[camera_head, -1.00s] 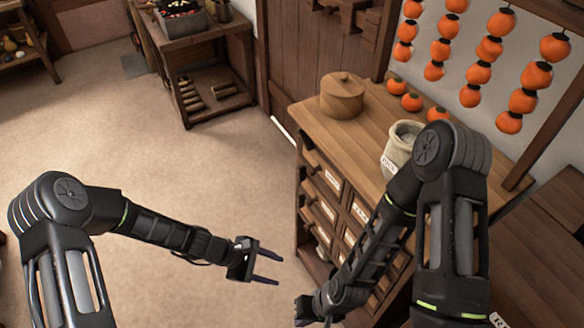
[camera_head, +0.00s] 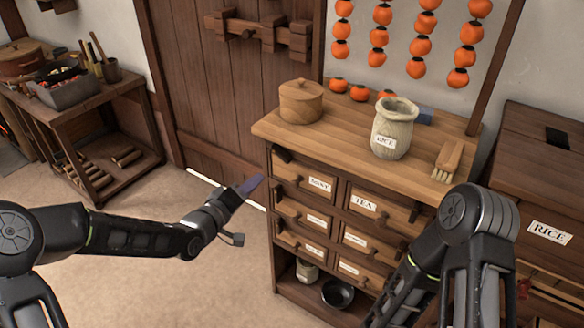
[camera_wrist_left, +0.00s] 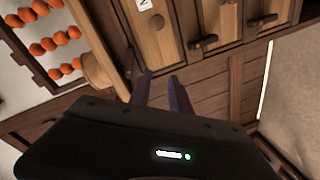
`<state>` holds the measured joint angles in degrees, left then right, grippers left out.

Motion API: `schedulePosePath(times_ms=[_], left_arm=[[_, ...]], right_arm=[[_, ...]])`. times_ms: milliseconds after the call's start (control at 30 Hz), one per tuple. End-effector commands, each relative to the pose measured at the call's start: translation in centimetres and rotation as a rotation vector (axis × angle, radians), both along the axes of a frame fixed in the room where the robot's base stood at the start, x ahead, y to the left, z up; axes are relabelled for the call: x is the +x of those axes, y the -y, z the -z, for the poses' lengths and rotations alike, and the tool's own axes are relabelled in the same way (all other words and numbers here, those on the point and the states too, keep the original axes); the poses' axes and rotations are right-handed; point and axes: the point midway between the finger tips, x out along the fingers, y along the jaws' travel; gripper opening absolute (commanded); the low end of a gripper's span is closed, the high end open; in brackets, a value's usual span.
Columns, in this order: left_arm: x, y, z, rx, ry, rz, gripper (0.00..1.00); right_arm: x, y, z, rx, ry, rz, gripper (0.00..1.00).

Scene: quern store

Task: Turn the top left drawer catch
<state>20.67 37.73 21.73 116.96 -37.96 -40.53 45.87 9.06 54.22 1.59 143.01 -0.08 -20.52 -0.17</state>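The drawer cabinet shows its labelled front in the head view. The top left drawer (camera_head: 301,184) has a dark catch (camera_head: 281,155) at its upper left corner. In the left wrist view a dark catch (camera_wrist_left: 128,62), seemingly the same one, lies just beyond the fingers, beside a labelled drawer front (camera_wrist_left: 156,35). My left gripper (camera_head: 249,185) is left of the cabinet, apart from the catch in the head view. In the wrist view its two fingers (camera_wrist_left: 161,86) stand apart with nothing between them. My right gripper is out of view below the head picture.
More catches (camera_wrist_left: 205,42) sit along the lower drawers. On the cabinet top (camera_head: 340,142) stand a round wooden box (camera_head: 301,103), a jar (camera_head: 394,130) and a brush (camera_head: 448,160). A rice chest (camera_head: 530,200) is at right. Open floor lies left of the cabinet.

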Motion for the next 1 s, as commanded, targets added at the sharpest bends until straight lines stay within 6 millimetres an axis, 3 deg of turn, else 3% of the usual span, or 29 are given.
schedulePosePath(times_ms=[100,233,667,1000], left_arm=[[-0.5,1.3,-2.7,-0.074,0.088,0.051,0.24],[-0.6,1.4,-4.1,-0.14,0.111,0.056,0.24],[-0.2,1.7,-4.0,-0.147,0.102,0.053,0.24],[3.4,4.4,-4.0,-0.147,0.103,0.055,0.24]], right_arm=[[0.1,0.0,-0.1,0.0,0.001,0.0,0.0],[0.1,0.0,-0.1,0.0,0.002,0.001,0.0],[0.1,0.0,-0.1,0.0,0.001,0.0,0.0],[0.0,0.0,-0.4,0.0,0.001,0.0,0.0]])
